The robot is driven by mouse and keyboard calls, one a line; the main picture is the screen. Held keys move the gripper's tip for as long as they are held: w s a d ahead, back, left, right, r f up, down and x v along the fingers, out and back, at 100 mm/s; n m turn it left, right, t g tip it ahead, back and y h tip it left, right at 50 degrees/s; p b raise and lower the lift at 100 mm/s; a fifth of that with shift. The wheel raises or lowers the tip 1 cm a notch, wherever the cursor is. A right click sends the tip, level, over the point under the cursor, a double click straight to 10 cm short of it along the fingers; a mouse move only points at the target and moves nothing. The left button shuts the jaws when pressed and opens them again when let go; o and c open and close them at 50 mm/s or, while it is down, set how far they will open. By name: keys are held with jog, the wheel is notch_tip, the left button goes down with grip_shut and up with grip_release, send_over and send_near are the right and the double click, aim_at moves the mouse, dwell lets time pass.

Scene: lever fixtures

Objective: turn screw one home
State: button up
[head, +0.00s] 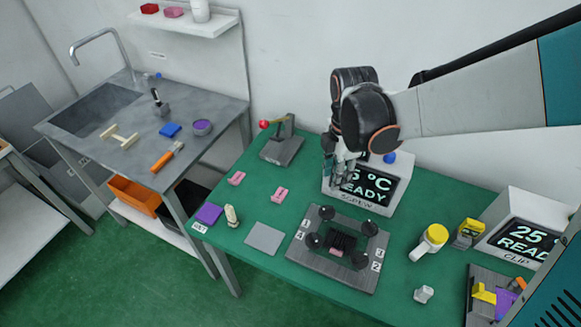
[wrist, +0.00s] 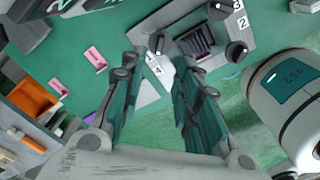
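The screw fixture (head: 302,262) is a dark plate on the green table with black round-headed screws at its corners, around a dark ribbed block (head: 342,240). The far-left screw (head: 327,211) and near-left screw (head: 313,241) stand beside those tags; which is screw one I cannot tell for sure. My gripper (head: 337,179) hangs above and behind the fixture, before the screw display. In the wrist view my gripper (wrist: 155,72) has its fingers apart and empty, with the fixture (wrist: 172,22) beyond them.
The screw display box (head: 396,200) reads READY, partly hidden by my gripper. A red-knobbed lever (head: 284,150) stands left, with pink blocks (head: 280,194) nearby. A yellow-capped bottle (head: 430,241) and the clip display (head: 530,235) are right. A grey pad (head: 264,239) lies left of the fixture.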

aim_at(330, 207)
notch_tip(330, 207, down, 14)
jog(key=b, duration=0.9)
jog(key=shift+s+r+b, duration=0.1)
jog(key=shift+b, duration=0.25)
grip_shut()
